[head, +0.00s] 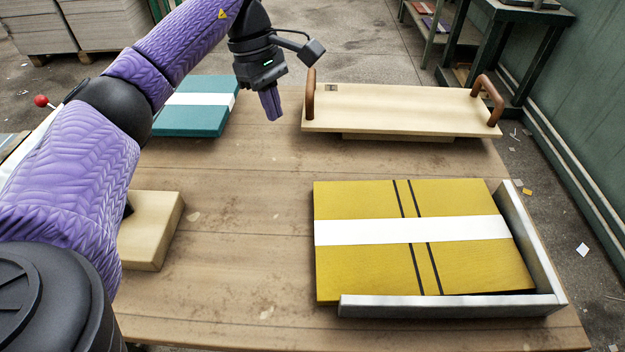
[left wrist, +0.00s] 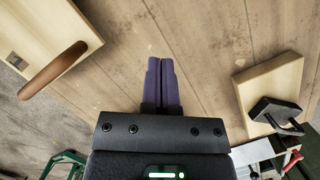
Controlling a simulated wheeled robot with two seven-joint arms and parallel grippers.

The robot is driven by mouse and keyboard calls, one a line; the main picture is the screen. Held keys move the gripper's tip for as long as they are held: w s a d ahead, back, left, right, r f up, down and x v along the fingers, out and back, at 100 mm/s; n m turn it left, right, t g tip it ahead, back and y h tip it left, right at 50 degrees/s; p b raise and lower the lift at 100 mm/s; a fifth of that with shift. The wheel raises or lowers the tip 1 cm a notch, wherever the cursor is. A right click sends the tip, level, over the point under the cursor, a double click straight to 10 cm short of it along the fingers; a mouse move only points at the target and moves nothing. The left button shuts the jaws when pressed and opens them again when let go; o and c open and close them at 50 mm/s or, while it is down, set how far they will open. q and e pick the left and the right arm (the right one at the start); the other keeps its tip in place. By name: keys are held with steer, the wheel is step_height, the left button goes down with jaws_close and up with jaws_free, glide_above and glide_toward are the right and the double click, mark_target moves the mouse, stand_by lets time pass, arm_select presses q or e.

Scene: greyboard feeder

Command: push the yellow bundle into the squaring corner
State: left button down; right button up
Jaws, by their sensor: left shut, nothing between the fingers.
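The yellow bundle (head: 360,267) lies flat on the table at the right in the head view. It has a white band across it and two dark lines. The squaring corner (head: 450,306) is a light L-shaped fence along its near and right sides. My left gripper (head: 271,103) is shut and empty above the table's far part, well away from the bundle. In the left wrist view its fingers (left wrist: 161,82) are together over bare wood. My right gripper is not seen.
A wooden board with two brown handles (head: 400,107) lies at the back right, beside my left gripper. A teal bundle with a white band (head: 190,121) lies at the back left. A pale wooden block (head: 152,232) is at the left. The table's middle is clear.

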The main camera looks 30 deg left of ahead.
mark_target(312, 190)
arm_select(q)
steer(key=b+x, duration=0.1)
steer(key=x, duration=0.3)
steer(key=b+x, duration=0.2)
steer(key=x, duration=0.2)
steer(key=b+x, duration=0.2)
steer(key=x, duration=0.2)
steer(key=shift+a+f, duration=0.15)
steer(key=shift+a, duration=0.15)
steer(key=d, duration=0.3)
steer(key=shift+s+d, duration=0.15)
steer(key=shift+d, duration=0.4)
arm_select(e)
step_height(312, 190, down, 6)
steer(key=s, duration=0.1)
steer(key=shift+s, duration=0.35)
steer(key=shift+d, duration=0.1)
arm_select(q)
steer(key=shift+s+d+r, duration=0.15)
steer(key=shift+d+r, duration=0.05)
steer(key=shift+d, duration=0.35)
steer(key=shift+d+p, duration=0.2)
steer(key=shift+p, duration=0.2)
steer(key=shift+d+f, duration=0.1)
steer(key=shift+f, duration=0.15)
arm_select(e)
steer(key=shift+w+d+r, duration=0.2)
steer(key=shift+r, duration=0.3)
